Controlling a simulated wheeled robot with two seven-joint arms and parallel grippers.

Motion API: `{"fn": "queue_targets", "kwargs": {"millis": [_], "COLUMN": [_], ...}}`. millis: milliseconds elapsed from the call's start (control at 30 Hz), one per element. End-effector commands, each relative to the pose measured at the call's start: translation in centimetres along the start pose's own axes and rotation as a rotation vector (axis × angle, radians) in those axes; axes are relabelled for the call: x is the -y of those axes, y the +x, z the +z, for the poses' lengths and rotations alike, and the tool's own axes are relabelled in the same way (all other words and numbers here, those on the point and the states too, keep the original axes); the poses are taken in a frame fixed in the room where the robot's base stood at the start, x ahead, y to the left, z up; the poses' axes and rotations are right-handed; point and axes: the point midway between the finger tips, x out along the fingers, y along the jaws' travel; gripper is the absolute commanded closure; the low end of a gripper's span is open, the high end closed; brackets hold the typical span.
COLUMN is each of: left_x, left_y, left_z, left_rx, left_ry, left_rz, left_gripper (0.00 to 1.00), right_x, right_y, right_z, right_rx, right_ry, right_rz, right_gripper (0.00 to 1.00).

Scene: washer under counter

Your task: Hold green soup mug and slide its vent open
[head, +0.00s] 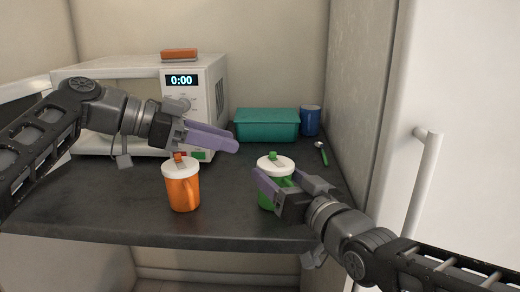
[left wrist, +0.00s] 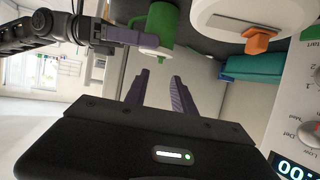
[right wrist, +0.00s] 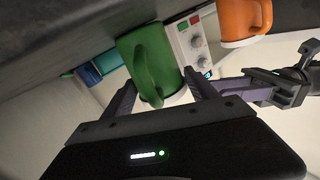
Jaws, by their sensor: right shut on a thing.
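The green soup mug (head: 266,198) stands upright at the counter's front right, with a white lid (head: 275,165) and a green vent tab (head: 272,155) on top. My right gripper (head: 265,184) is shut on its handle, which lies between the fingers in the right wrist view (right wrist: 150,80); the fingers and wrist hide part of the mug in the head view. Whether the vent is open cannot be told.
An orange mug (head: 183,190) with a white lid stands left of the green one, below my left gripper. Behind are a white microwave (head: 205,90), a teal box (head: 266,126), a blue cup (head: 310,120) and a green-handled spoon (head: 322,153). A wall bounds the right.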

Motion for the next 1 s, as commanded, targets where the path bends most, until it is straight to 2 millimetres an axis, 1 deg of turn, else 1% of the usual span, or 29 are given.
{"fn": "queue_targets", "kwargs": {"millis": [33,200,300,400,567,800,867,1000], "left_x": [-0.1,-0.1,-0.1,0.0,0.0,0.0,0.0,0.0], "left_y": [1.1,4.5,6.2,7.5,8.3,8.4,8.4,8.4], "left_z": [0.0,0.0,0.0,0.0,0.0,0.0,0.0,0.0], "left_rx": [0.0,0.001,0.0,0.001,0.0,0.0,0.0,0.0], "left_ry": [-0.001,-0.001,-0.001,0.0,0.0,0.0,0.0,0.0], "left_rz": [0.005,0.005,0.004,0.002,0.0,-0.001,-0.001,-0.001], "left_gripper": [0.69,0.69,0.69,0.69,0.69,0.69,0.73,0.84], "right_x": [-0.1,-0.1,-0.1,-0.1,-0.1,-0.1,-0.1,-0.1], "right_y": [0.0,0.0,0.0,0.0,0.0,0.0,0.0,0.0], "right_z": [0.3,0.3,0.3,0.3,0.3,0.3,0.3,0.3], "right_rx": [0.007,0.007,0.007,0.007,0.006,0.006,0.006,0.006], "right_ry": [0.002,0.002,0.002,0.002,0.002,0.002,0.002,0.002], "right_rz": [0.002,0.002,0.002,0.002,0.002,0.002,0.002,0.002], "right_gripper": [0.86,0.86,0.86,0.86,0.86,0.86,0.86,0.86]}}
